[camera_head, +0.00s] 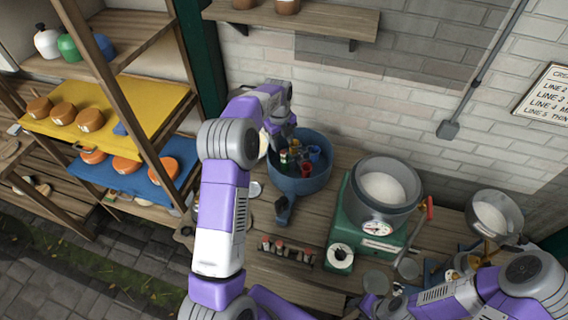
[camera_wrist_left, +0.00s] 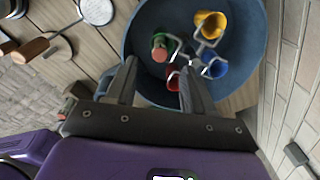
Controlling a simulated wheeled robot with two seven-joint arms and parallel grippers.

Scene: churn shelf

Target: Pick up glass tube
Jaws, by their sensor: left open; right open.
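A round blue tub (camera_head: 300,185) stands on the wooden bench; it also shows in the left wrist view (camera_wrist_left: 252,50). Inside it are a green item with a reddish end (camera_wrist_left: 160,48), a red cup (camera_wrist_left: 172,79), a blue cup (camera_wrist_left: 215,68) and a yellow cup (camera_wrist_left: 211,24). A low rack (camera_head: 287,252) in front holds several small capped tubes. I cannot tell which thing is the glass tube. My right gripper (camera_head: 378,300) is low at the bench front, partly out of frame.
A green scale (camera_head: 377,244) with a large grey pot (camera_head: 386,188) stands right of the tub. A smaller pot (camera_head: 494,214) is further right. A shelf (camera_head: 118,40) with yellow and blue cloths stands left. A brick wall rises behind.

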